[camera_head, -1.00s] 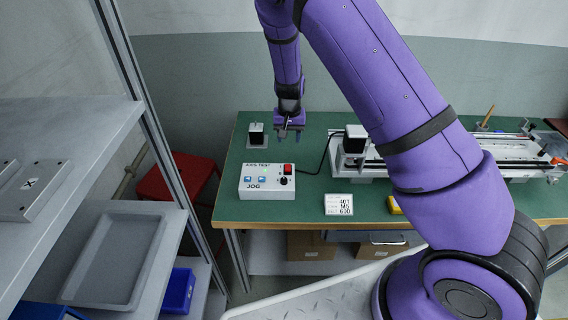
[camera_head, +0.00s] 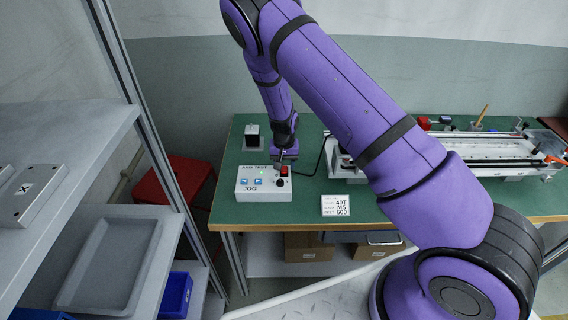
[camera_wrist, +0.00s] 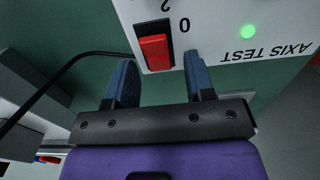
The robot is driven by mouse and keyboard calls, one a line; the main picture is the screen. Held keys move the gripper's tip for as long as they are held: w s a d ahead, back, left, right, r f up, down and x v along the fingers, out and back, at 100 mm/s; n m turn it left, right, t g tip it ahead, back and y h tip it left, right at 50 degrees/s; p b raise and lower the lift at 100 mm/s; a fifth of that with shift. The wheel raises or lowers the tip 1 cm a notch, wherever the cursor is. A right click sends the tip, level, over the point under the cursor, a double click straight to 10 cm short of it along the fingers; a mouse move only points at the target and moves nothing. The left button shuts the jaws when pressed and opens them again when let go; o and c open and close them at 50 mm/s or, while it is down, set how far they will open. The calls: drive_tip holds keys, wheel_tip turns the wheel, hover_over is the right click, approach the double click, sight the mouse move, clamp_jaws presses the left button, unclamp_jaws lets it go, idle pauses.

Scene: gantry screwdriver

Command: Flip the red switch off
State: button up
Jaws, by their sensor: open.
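The red switch (camera_head: 284,169) is a rocker in a black frame at the upper right of the white axis test box (camera_head: 250,193). In the wrist view the red switch (camera_wrist: 155,52) lies just beyond and between my fingertips, near a printed "0", and a green light (camera_wrist: 248,31) glows on the box. My gripper (camera_head: 286,157) is at the back edge of the box, close to the switch. In the wrist view my gripper (camera_wrist: 160,72) is open with two blue fingers and nothing between them. I cannot tell whether a finger touches the box.
The green table (camera_head: 240,213) carries a gantry rail (camera_head: 450,150) at the right and a white label card (camera_head: 336,205) in front. A black cable (camera_wrist: 62,72) runs from the box past my gripper. A small black-topped block (camera_head: 252,135) stands behind the box.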

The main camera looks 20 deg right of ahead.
drive_tip(key=shift+c, duration=0.5)
clamp_jaws()
drive_tip(key=shift+s+t+h, duration=0.2)
drive_tip(key=shift+t, duration=0.45)
drive_tip(key=shift+s+t+h, duration=0.15)
drive_tip(key=shift+t+h, duration=0.05)
drive_tip(key=shift+t, duration=0.45)
drive_tip(key=shift+s+a+r+t, duration=0.1)
drive_tip(key=shift+t, duration=0.3)
drive_tip(key=shift+o, duration=0.5)
unclamp_jaws()
